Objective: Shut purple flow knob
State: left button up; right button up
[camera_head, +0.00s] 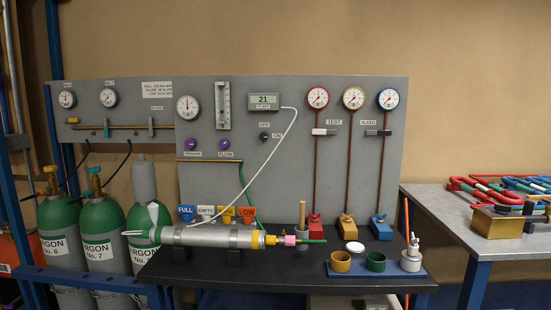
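The purple flow knob (224,144) is a small round knob on the upright grey panel, above a label that reads FLOW. A second purple knob (193,144) sits just to its left, above another label too small to read surely. A thin brown line and a green tube (241,178) run below the two knobs. Nothing covers or touches the flow knob. How far it is turned cannot be told at this size. I make out neither of my grippers in the head view.
A dark bench (300,262) stands before the panel, carrying a horizontal metal tube (210,236), coloured tags and a blue tray (345,271) with small pots. Green argon cylinders (103,235) stand left. A white hose (270,153) hangs right of the knobs. A metal table (455,225) stands right.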

aim_at(224, 143)
jog(key=k, duration=1.2)
jog(key=u, duration=0.8)
jog(key=i, duration=0.5)
jog(key=u, duration=1.2)
jog(key=i, duration=1.45)
jog(key=z, duration=0.45)
jog(key=i, duration=1.1)
jog(key=z, duration=1.1)
